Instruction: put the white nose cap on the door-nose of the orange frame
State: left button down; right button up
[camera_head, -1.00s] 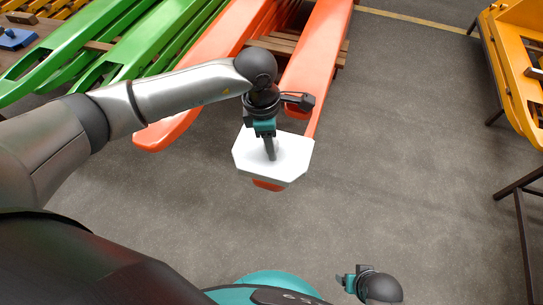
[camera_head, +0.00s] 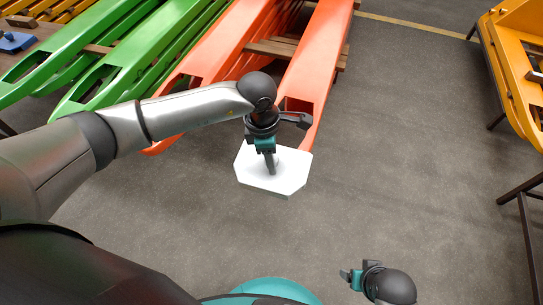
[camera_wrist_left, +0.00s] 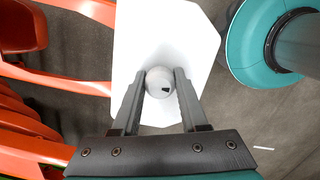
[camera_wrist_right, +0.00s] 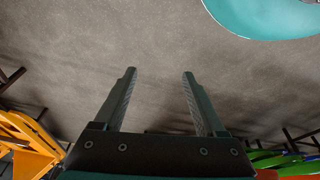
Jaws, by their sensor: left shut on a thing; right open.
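The white nose cap (camera_head: 292,178) is a flat plate with cut corners, and it hangs level above the floor in the head view. My left gripper (camera_head: 270,168) is shut on its round knob, which shows between the fingers in the left wrist view (camera_wrist_left: 158,82). The orange frame (camera_head: 318,60) reaches toward me from the top, and its near end lies at or behind the cap's far edge. The left wrist view shows orange beams (camera_wrist_left: 60,82) left of the cap; whether they touch it I cannot tell. My right gripper (camera_wrist_right: 160,80) is open and empty.
Green frames (camera_head: 125,65) lie at the upper left, with wooden slats (camera_head: 275,48) between the orange beams. A yellow frame (camera_head: 510,70) on dark legs stands at the right. The grey floor (camera_head: 410,150) between is clear.

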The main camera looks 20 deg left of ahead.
pick_arm(q)
jog(key=shift+f+b, duration=0.4)
jog(key=shift+f, duration=0.15)
jog(key=shift+c, duration=2.2)
grip_release()
pick_arm(e)
jog(key=shift+w+r, duration=0.25)
jog(key=shift+r, duration=0.2)
jog(key=shift+w+r, duration=0.2)
jog(key=shift+r, duration=0.25)
pick_arm(q)
jog(key=shift+r, duration=0.15)
